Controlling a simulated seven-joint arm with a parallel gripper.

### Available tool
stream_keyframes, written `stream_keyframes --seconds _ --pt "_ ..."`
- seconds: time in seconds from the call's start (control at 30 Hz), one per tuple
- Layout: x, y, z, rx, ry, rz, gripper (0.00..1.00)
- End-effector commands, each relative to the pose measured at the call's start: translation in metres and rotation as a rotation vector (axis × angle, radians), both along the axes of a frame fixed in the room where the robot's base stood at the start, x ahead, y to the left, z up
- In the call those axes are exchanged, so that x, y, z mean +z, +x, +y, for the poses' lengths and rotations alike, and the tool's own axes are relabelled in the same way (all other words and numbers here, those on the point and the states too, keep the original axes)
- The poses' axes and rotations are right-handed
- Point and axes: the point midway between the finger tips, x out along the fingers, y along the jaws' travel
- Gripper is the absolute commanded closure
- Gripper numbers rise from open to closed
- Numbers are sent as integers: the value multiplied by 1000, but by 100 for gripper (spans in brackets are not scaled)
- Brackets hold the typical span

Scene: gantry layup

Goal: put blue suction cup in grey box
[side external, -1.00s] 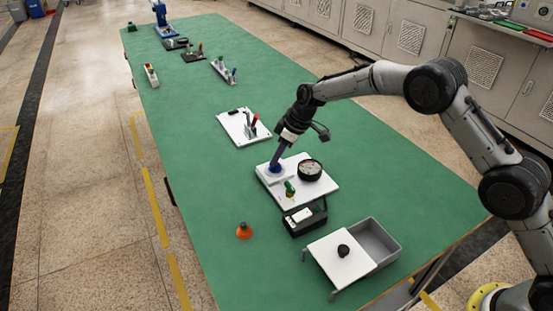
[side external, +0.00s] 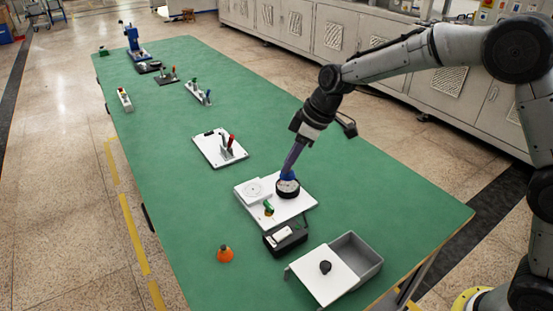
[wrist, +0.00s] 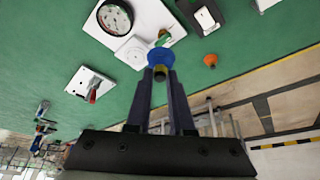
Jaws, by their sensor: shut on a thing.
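The blue suction cup (side external: 287,175) is held between the fingertips of my gripper (side external: 292,164), above the white plate. In the side view it overlaps the round black-rimmed gauge (side external: 288,190). In the wrist view the cup (wrist: 160,57) sits between the tips of my gripper (wrist: 160,72), clear of the gauge (wrist: 114,17). The grey box (side external: 366,266) is at the near right of the table. A white lid (side external: 318,284) with a black knob (side external: 325,267) covers its left part; the right part is open.
The white plate (side external: 300,207) also carries a square pad with a ring mark (side external: 255,189) and a green-and-brass fitting (side external: 269,208). A black device (side external: 284,236) stands between plate and box. An orange cup (side external: 225,254) is at left. A clamp board (side external: 217,153) lies behind.

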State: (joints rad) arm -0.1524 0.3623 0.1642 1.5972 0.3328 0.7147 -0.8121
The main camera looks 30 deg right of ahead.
Motion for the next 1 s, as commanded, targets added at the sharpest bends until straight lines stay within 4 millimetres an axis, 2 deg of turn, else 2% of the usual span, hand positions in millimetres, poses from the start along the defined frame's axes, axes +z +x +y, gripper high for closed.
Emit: stream_keyframes --seconds 0.13,0.33,0.43,0.53,1.0 --pt "5 -10 -3 0 0 0 100" --pt "6 -13 -3 -34 -1 1 100" --pt "-10 -27 -8 -84 -2 5 100" --pt "-17 -54 -15 -138 -1 1 100" --pt "-10 -187 -46 -300 2 -4 100"
